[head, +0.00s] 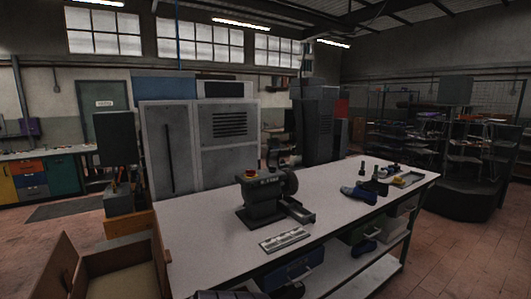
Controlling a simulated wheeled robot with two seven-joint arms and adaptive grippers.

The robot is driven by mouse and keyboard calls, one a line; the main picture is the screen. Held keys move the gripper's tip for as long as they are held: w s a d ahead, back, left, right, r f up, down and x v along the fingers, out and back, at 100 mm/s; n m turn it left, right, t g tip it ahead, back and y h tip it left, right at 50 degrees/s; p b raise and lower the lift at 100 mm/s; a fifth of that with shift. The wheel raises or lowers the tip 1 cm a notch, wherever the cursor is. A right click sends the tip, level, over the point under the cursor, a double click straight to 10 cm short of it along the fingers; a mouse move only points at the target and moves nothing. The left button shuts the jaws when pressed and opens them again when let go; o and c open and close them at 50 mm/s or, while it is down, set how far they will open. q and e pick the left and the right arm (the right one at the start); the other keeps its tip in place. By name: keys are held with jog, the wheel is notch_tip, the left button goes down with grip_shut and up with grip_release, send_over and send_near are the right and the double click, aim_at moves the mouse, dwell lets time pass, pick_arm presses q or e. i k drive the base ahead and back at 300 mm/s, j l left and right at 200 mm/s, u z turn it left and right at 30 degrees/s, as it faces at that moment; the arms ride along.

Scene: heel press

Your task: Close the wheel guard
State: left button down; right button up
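A dark grey bench machine (262,202) stands on the long white-topped workbench (213,252), with a red and yellow button on top. A round dark wheel or disc (291,181) is at its right side. A dark block or arm-like part (297,210) reaches out to the right at the machine's lower front. I cannot tell which part is the wheel guard or how far it is open. Neither of my grippers can be made out. A dark ribbed shape shows at the bottom edge, too cut off to identify.
A pale strip with markings (284,240) lies in front of the machine. An open wooden crate (118,272) is at the lower left. Bins sit on the lower shelf.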

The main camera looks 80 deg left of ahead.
aim_at(273, 155)
jog(key=i+l+u, duration=0.1)
jog(key=i+u, duration=0.25)
jog(key=i+l+u, duration=0.2)
jog(key=u, duration=0.2)
jog(key=i+l+u, duration=0.15)
jog(key=u, duration=0.25)
jog(key=i+l+u, duration=0.4)
jog(key=k+j, duration=0.1)
